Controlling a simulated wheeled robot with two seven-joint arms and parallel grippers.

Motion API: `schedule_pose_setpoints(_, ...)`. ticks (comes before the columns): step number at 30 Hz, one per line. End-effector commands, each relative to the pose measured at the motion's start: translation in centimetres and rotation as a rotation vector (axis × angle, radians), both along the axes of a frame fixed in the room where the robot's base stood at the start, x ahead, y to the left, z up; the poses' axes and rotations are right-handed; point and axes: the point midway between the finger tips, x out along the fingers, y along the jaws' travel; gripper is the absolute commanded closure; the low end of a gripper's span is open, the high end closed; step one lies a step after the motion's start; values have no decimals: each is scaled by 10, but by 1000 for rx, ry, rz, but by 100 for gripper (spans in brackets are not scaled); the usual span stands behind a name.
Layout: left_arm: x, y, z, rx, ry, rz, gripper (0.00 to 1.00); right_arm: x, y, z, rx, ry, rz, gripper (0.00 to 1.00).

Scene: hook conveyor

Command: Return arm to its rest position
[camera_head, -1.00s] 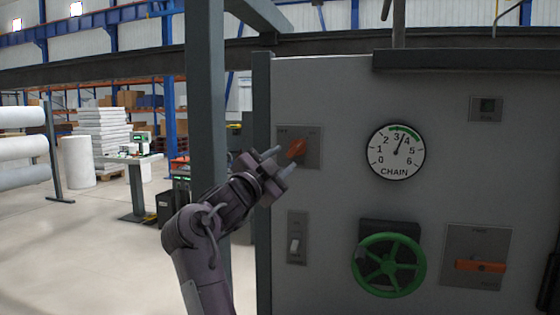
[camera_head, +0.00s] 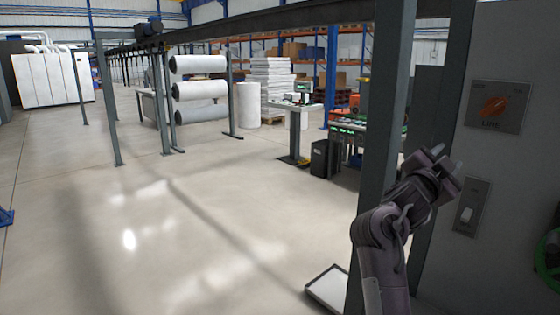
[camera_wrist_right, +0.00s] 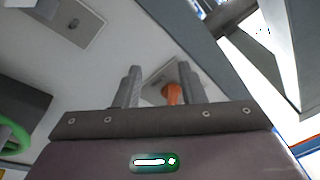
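My right arm rises at the right of the head view, and its gripper (camera_head: 448,163) points up and right, in front of the grey control panel (camera_head: 450,80). The fingers stand apart and nothing is between them. In the right wrist view the gripper (camera_wrist_right: 158,75) also shows two separated fingers, with the orange rotary knob (camera_wrist_right: 173,93) behind the gap. In the head view that orange knob (camera_head: 492,107), labelled LINE, sits tilted on its plate, above and right of the fingertips and apart from them. My left gripper is out of view.
A grey post (camera_head: 385,130) stands just left of my right arm. A green handwheel (camera_head: 549,258) is cut off at the right edge. The floor (camera_head: 180,220) at left is open.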

Motion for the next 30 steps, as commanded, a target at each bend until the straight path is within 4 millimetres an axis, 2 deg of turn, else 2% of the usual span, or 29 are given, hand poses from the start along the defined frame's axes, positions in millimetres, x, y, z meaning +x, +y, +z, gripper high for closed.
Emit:
schedule_pose_setpoints(1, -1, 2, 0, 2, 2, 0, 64, 2, 4, -35, -13, 73, 71, 64)
schedule_pose_setpoints(5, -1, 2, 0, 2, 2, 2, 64, -1, 31, -112, -43, 272, 285, 64)
schedule_pose_setpoints(6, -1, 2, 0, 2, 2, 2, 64, -6, 41, -137, -51, 341, 350, 64)
schedule_pose_setpoints(8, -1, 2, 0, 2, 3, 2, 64, -18, 57, -174, -61, 451, 445, 64)
schedule_pose_setpoints(9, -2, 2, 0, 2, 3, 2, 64, -29, 69, -199, -70, 528, 508, 64)
schedule_pose_setpoints(11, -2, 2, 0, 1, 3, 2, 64, -51, 87, -236, -79, 651, 600, 64)
schedule_pose_setpoints(12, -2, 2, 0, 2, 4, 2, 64, -68, 99, -259, -84, 734, 659, 64)
schedule_pose_setpoints(15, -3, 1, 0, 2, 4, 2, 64, -116, 126, -310, -97, 940, 794, 64)
schedule_pose_setpoints(18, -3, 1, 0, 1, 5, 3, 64, -163, 145, -345, -106, 1113, 895, 64)
schedule_pose_setpoints(21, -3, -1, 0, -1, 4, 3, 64, -202, 158, -367, -113, 1246, 967, 64)
schedule_pose_setpoints(30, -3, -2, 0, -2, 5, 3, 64, -293, 177, -401, -129, 1538, 1103, 64)
